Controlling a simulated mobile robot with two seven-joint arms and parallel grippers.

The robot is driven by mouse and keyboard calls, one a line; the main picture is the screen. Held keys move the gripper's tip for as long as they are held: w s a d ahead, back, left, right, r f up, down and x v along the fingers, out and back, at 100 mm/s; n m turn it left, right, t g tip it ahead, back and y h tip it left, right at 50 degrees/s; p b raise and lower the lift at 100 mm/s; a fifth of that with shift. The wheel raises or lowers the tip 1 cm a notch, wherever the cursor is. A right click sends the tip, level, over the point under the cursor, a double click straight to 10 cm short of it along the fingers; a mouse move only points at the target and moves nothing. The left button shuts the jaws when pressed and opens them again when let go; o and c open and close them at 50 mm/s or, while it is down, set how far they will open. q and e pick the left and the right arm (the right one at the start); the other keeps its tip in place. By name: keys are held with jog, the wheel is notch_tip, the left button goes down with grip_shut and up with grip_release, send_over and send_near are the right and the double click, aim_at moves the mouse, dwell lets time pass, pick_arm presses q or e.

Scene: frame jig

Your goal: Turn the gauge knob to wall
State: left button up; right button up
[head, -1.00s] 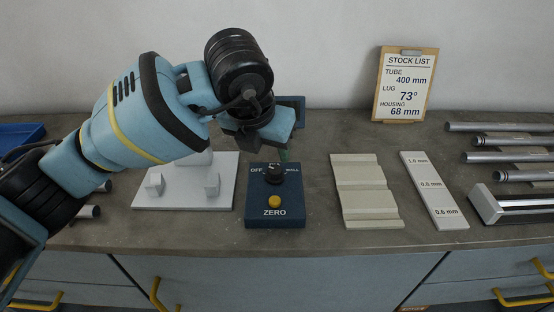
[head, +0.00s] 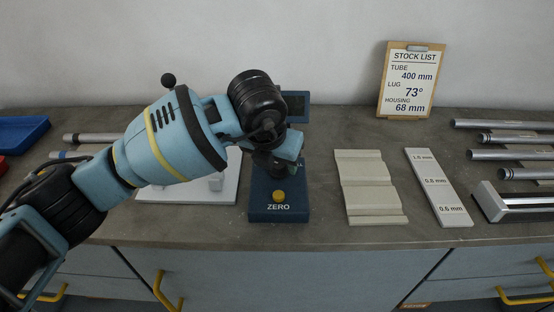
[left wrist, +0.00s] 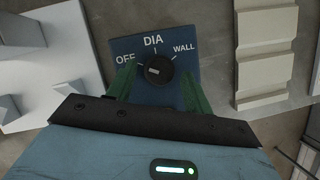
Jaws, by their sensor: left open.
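The gauge (head: 262,207) is a dark blue box on the bench, with a yellow ZERO button (head: 279,196) on its front part. In the left wrist view its black knob (left wrist: 158,70) sits below the labels OFF, DIA and WALL. The knob's white mark is on its left side, towards OFF. My left gripper (left wrist: 158,88) is open, with one green finger on each side of the knob; I cannot tell whether they touch it. In the head view my left gripper (head: 275,172) is low over the gauge and hides the knob. My right gripper is not in view.
A white plate with blocks (head: 160,195) lies just left of the gauge. A stepped beige block (head: 370,185) and a marked thickness strip (head: 436,185) lie to the right. Metal tubes (head: 510,155) lie at far right. A stock list board (head: 408,80) leans on the wall.

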pick_arm(q)
jog(key=c, duration=0.9)
jog(key=shift+c, duration=0.3)
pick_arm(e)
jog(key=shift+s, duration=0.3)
